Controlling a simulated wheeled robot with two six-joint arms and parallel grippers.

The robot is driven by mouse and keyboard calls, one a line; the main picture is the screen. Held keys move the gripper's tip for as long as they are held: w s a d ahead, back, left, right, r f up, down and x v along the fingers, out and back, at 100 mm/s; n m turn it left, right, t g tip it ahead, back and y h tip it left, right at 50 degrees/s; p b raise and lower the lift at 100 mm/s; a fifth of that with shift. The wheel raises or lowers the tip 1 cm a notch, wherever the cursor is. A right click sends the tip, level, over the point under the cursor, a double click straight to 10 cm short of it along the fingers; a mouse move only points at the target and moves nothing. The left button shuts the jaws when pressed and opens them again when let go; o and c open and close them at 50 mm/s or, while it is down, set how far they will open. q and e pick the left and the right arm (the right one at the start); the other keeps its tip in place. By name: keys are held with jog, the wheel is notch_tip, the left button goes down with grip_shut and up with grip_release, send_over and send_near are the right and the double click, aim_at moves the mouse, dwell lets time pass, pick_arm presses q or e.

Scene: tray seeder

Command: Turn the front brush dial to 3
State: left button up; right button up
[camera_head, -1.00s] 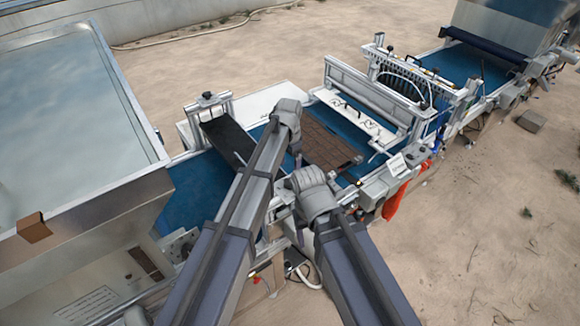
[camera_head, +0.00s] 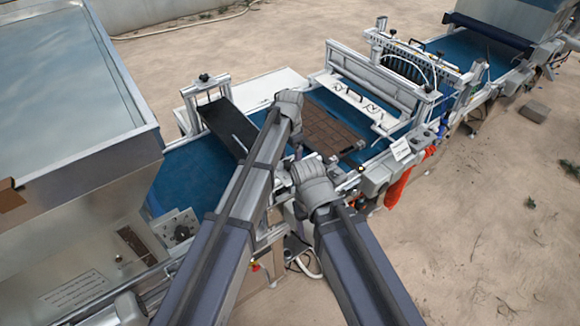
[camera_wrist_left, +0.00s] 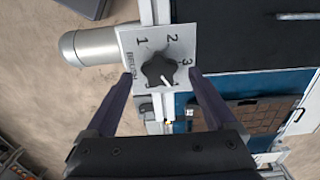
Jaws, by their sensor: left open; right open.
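The brush dial (camera_wrist_left: 160,69) is a black knob on a light plate marked BRUSH (camera_wrist_left: 128,50), with numbers 1, 2 and 3 visible, in the left wrist view. The knob's white pointer line is on its lower side, pointing down and away from the 3. My left gripper (camera_wrist_left: 160,76) is open, with one finger on each side of the knob's lower part; I cannot tell if they touch it. In the head view my left gripper (camera_head: 296,125) is above the belt's near side and hides this dial. My right gripper (camera_head: 313,185) is lower; its fingers are hidden.
Another black dial (camera_head: 180,231) sits on a plate by the metal hopper (camera_head: 75,110) at left. A brown cell tray (camera_head: 333,125) lies on the blue belt (camera_head: 188,178). A black plate (camera_head: 229,125) spans the belt. A metal cylinder (camera_wrist_left: 90,47) adjoins the brush plate.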

pick_arm(q)
jog(key=shift+f+b, duration=0.35)
jog(key=shift+f, duration=0.4)
pick_arm(e)
jog(key=shift+f, duration=0.7)
pick_arm(q)
jog(key=c, duration=1.4)
jog(key=shift+n, duration=0.3)
jog(key=n, duration=0.5)
jog(key=shift+n, duration=0.4)
jog(key=n, duration=0.5)
jog(key=shift+n, duration=0.3)
